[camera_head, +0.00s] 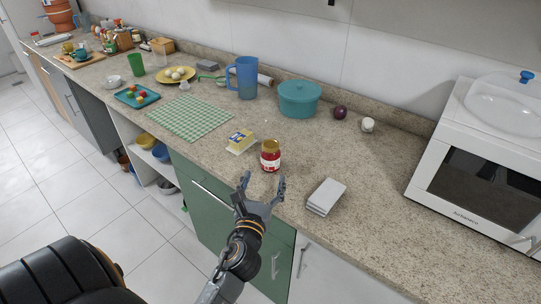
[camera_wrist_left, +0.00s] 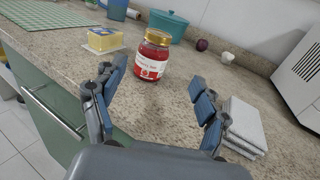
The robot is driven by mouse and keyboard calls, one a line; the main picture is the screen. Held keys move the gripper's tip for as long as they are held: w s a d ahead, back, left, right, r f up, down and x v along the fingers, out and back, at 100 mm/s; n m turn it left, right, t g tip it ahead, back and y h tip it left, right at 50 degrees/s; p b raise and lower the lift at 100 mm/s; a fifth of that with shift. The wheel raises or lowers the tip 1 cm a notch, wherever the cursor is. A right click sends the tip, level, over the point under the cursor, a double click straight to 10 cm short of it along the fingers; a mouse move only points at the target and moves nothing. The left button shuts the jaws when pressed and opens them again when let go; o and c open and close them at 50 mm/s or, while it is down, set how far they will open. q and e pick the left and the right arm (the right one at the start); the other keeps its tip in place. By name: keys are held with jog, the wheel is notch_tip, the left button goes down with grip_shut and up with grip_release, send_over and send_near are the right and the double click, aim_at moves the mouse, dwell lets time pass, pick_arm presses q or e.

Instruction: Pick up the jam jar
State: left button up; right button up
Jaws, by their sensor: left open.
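The jam jar (camera_head: 270,156) stands upright near the front edge of the granite counter (camera_head: 350,170). It has a gold lid, red contents and a white label. My left gripper (camera_head: 262,186) is open and empty just in front of the jar, its two fingers spread. In the left wrist view the jar (camera_wrist_left: 151,57) stands beyond the open fingertips (camera_wrist_left: 158,82), roughly between them in the picture and not gripped. My right gripper is not in view.
A teal pot (camera_head: 299,99) and a blue pitcher (camera_head: 246,77) stand behind. A microwave (camera_head: 480,160) is at the right.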

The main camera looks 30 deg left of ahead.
aim_at(270, 150)
pick_arm(q)
jog(key=p+x, duration=0.1)
jog(key=x, duration=0.7)
jog(key=shift+a+r, duration=0.1)
jog(key=shift+r, duration=0.05)
jog(key=shift+w+a+r+p, duration=0.3)
jog(key=shift+w+r+p, duration=0.1)
jog(key=shift+w+p, duration=0.1)
jog(key=shift+w+a+r+p, duration=0.35)
jog(key=shift+w+r, duration=0.05)
jog(key=shift+w, duration=0.1)
jog(key=shift+x, duration=1.15)
jog(key=shift+w+a+f, duration=0.15)
jog(key=shift+w+a, duration=0.05)
jog(key=shift+w, duration=0.1)
jog(key=shift+c, duration=0.2)
grip_shut()
